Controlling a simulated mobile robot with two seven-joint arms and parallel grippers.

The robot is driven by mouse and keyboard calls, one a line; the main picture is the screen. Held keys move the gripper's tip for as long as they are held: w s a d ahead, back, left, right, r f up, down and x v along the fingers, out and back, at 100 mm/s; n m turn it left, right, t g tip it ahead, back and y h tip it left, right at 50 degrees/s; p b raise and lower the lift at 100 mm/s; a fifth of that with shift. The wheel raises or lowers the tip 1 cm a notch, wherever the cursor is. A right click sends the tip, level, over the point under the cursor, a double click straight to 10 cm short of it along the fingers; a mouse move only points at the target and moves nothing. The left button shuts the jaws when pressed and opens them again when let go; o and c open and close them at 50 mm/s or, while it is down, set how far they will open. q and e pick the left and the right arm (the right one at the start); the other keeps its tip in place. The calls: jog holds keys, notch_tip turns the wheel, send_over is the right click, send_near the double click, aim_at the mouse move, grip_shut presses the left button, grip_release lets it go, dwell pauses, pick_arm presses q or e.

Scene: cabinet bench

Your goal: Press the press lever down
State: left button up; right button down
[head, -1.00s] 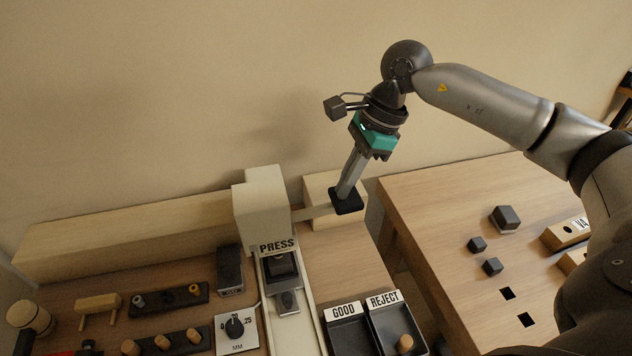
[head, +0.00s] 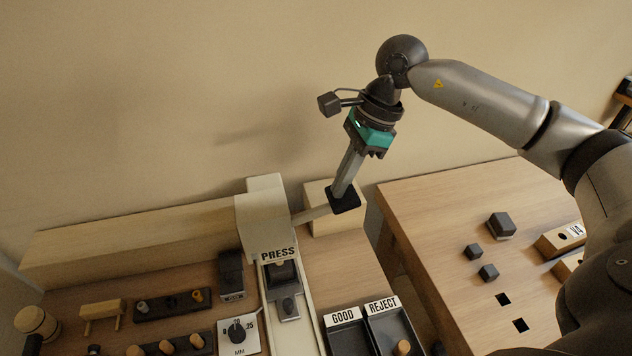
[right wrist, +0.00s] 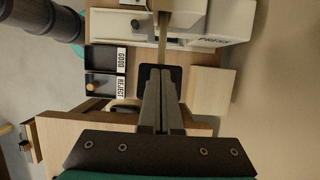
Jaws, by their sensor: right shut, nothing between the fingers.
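The press (head: 262,220) is a pale housing marked PRESS, left of centre in the head view. Its lever is a pale bar (head: 312,214) reaching right to a black end pad (head: 343,202). The bar slopes slightly up toward the pad. My right gripper (head: 342,188) is shut and empty, its fingertips at the top of the pad; I cannot tell whether they touch. In the right wrist view the shut fingers (right wrist: 160,75) lie over the black pad (right wrist: 176,74), with the bar (right wrist: 163,52) beyond. My left gripper is not in view.
A wooden block (head: 322,222) stands behind the lever. Trays marked GOOD (head: 344,340) and REJECT (head: 398,325) stand in front. A dial plate (head: 239,337) and pegged racks lie left. A second table (head: 430,215) with dark cubes stands right, across a gap.

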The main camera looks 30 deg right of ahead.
jog(key=r+p, duration=0.2)
jog(key=r, duration=0.1)
jog(key=a+r+p, duration=0.1)
jog(key=r+p, duration=0.1)
jog(key=r, duration=0.1)
jog(key=shift+w+a+r, duration=0.15)
jog(key=shift+w+r, duration=0.05)
jog(key=shift+r, duration=0.05)
jog(key=shift+f, duration=0.1)
